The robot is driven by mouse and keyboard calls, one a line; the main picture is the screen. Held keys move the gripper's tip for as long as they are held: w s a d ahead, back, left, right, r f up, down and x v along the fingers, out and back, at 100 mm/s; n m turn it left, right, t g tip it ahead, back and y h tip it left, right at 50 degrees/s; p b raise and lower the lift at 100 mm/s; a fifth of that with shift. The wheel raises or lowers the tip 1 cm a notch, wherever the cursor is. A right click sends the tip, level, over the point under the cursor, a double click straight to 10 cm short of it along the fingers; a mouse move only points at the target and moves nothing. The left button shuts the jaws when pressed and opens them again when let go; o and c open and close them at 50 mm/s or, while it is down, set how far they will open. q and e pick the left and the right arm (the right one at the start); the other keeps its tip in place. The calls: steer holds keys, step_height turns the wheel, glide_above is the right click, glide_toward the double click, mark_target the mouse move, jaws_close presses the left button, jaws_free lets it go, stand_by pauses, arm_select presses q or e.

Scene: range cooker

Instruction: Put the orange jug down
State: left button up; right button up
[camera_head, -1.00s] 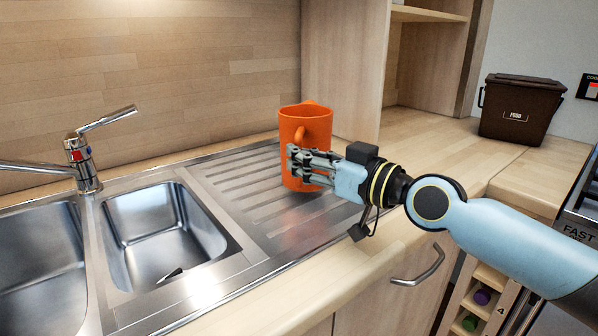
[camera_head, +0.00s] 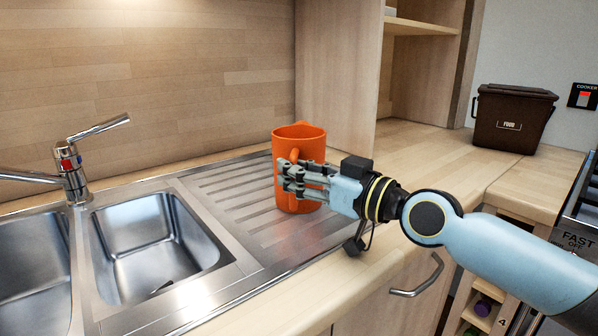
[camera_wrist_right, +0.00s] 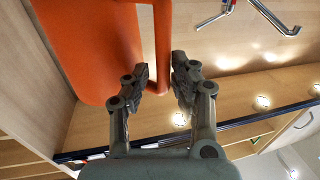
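The orange jug (camera_head: 306,146) is upright over the ribbed steel drainer (camera_head: 237,190), right of the sink bowls. A reddish reflection shows on the steel below it. I cannot tell whether its base touches the drainer. My right gripper (camera_head: 286,178) comes in from the right, with its fingers at the jug's handle. The fingers hide part of the handle. My left gripper is not in view.
The sink bowl (camera_head: 160,245) and tap (camera_head: 72,170) lie to the left. A wooden wall and side panel (camera_head: 338,75) stand behind the jug. A brown food bin (camera_head: 511,118) stands on the worktop at back right. Bare worktop (camera_head: 425,150) lies right of the drainer.

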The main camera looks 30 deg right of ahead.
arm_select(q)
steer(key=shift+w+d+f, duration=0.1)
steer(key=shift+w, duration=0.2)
arm_select(e)
steer(key=shift+o, duration=0.4)
steer(key=shift+s+f, duration=0.15)
steer(key=shift+f, duration=0.75)
arm_select(q)
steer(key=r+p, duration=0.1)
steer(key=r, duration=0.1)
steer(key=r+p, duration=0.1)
steer(key=p, duration=0.1)
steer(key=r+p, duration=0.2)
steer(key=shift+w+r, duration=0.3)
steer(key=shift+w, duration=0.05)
arm_select(e)
steer(key=r+v, duration=0.2)
steer(key=v, duration=0.9)
steer(key=shift+s, duration=0.3)
steer(key=shift+d, duration=0.1)
